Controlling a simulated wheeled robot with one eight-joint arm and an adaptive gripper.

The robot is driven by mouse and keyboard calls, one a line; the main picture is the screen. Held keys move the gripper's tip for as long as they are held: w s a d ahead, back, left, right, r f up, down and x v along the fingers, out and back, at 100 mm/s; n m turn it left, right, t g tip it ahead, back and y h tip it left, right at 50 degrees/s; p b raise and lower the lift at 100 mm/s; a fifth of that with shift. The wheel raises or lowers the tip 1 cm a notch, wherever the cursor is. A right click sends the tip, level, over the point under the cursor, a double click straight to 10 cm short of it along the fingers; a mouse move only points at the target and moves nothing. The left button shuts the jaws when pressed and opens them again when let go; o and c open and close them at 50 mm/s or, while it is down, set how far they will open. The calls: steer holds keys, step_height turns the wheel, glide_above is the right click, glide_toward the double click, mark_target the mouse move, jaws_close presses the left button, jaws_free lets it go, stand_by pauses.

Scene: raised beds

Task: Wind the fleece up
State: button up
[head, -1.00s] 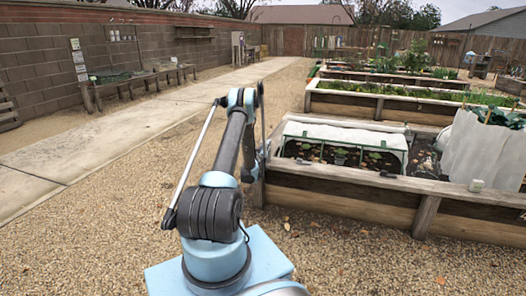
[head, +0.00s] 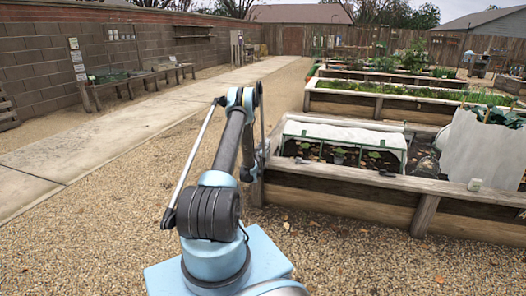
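White fleece (head: 345,132) lies over the top and back of a low green-hooped tunnel in the nearest raised bed. The tunnel's front side is uncovered, and dark soil with small plants shows under it. My arm rises in front of the bed and bends down at its elbow. Its far end, with my gripper (head: 262,151), is beside the bed's left corner, left of the fleece and apart from it as far as I can see. The fingers are small and partly hidden behind the arm, so their opening is unclear.
The bed's wooden wall (head: 330,201) stands between me and the tunnel. A white upright sheet (head: 472,148) screens leafy plants at the right. A small pale object (head: 474,185) sits on the bed rim. More raised beds lie behind. Gravel and a concrete path (head: 110,137) are clear on the left.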

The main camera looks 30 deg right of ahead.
step_height(320, 180, up, 10)
steer(key=shift+f, duration=0.1)
stand_by(0.4)
